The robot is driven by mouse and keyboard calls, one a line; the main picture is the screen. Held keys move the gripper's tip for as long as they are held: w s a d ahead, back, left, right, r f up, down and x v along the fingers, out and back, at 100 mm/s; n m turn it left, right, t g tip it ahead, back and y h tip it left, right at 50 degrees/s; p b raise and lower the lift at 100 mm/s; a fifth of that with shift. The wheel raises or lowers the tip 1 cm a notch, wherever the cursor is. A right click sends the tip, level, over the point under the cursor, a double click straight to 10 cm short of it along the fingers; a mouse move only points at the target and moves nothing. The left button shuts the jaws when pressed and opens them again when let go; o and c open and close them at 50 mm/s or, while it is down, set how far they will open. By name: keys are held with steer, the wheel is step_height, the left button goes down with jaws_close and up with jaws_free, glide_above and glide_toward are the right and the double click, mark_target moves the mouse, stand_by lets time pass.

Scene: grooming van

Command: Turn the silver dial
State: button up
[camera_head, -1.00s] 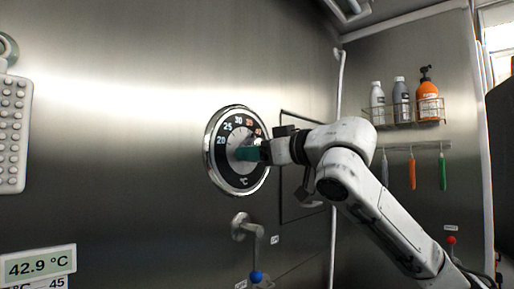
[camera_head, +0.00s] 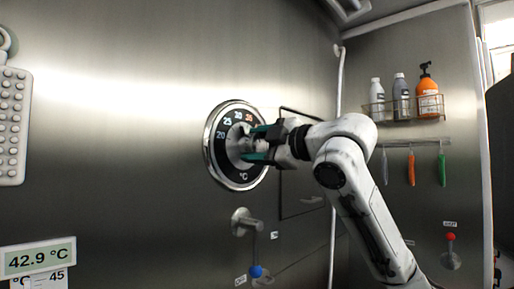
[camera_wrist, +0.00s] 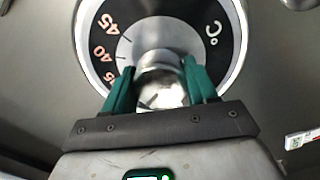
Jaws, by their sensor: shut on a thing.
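The silver dial (camera_head: 236,158) is set in the steel wall, with a black numbered ring marked in °C and a bright rim. My gripper (camera_head: 252,144) reaches it from the right, one teal finger above the other. In the wrist view the silver knob (camera_wrist: 160,68) sits between the two teal fingers of my gripper (camera_wrist: 160,84), one on each side, and they are shut on it. The numbers 40 and 45 show at upper left there. My fingers and wrist hide part of the ring's right side in the head view.
A display (camera_head: 38,258) at lower left reads 42.9 °C. Below the dial are a metal wall fitting (camera_head: 243,222) and a blue ball (camera_head: 256,271). A wire rack (camera_head: 402,108) with bottles hangs at right, above hanging tools.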

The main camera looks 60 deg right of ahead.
steer(key=n, duration=0.5)
steer(key=shift+f+n+b, duration=0.1)
steer(key=shift+n+b, duration=0.2)
steer(key=shift+n, duration=0.1)
steer(key=n, duration=0.5)
stand_by(0.4)
steer(key=o, duration=1)
steer(key=shift+o, duration=0.2)
steer(key=shift+s, duration=0.1)
steer(key=b+v, duration=0.1)
steer(key=v, duration=0.9)
steer(key=shift+s+b, duration=0.3)
